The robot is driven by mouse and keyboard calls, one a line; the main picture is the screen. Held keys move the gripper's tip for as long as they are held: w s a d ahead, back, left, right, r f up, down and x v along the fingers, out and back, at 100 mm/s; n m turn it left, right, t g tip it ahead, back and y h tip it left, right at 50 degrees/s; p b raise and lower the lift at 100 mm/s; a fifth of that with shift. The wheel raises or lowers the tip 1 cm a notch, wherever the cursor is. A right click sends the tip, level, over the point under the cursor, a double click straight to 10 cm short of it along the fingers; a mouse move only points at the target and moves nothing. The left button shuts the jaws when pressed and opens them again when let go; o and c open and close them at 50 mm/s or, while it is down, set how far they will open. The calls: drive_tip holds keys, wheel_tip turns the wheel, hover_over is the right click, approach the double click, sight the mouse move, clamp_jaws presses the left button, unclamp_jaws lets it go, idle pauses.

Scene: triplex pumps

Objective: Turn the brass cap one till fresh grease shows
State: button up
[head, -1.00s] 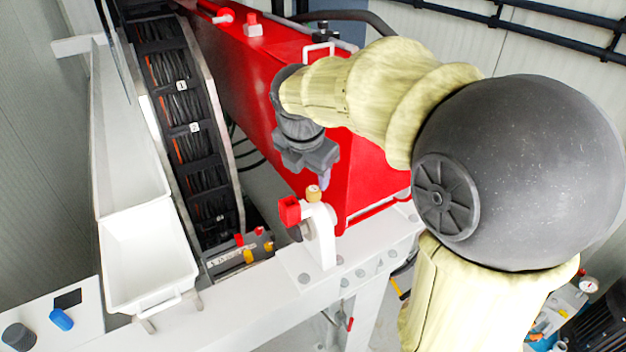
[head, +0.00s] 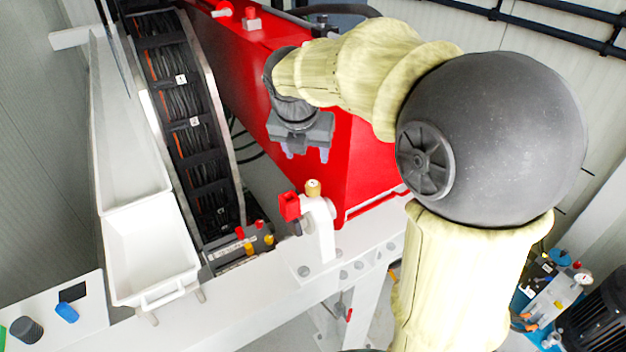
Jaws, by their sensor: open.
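The brass cap (head: 313,187) stands on top of a white curved bracket (head: 322,230) on the white beam, with a red block (head: 289,206) at its left. My gripper (head: 306,152) hangs above the brass cap and a little to its left in the picture. Its two bluish fingertips point down and are spread apart, with nothing between them. The gripper does not touch the cap. I cannot make out any grease at the cap.
A large red housing (head: 370,165) stands right behind my gripper. A white tray (head: 150,250) and a black cable chain (head: 195,125) lie to the left. Small red and yellow fittings (head: 250,240) sit at the chain's lower end. The white beam (head: 245,312) runs along the front.

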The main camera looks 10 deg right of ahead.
sight(313, 184)
drive_tip(key=p+x, duration=0.1)
drive_tip(key=x, duration=1.3)
drive_tip(key=shift+f+p, duration=0.1)
drive_tip(key=shift+p, duration=0.3)
drive_tip(key=c, duration=1)
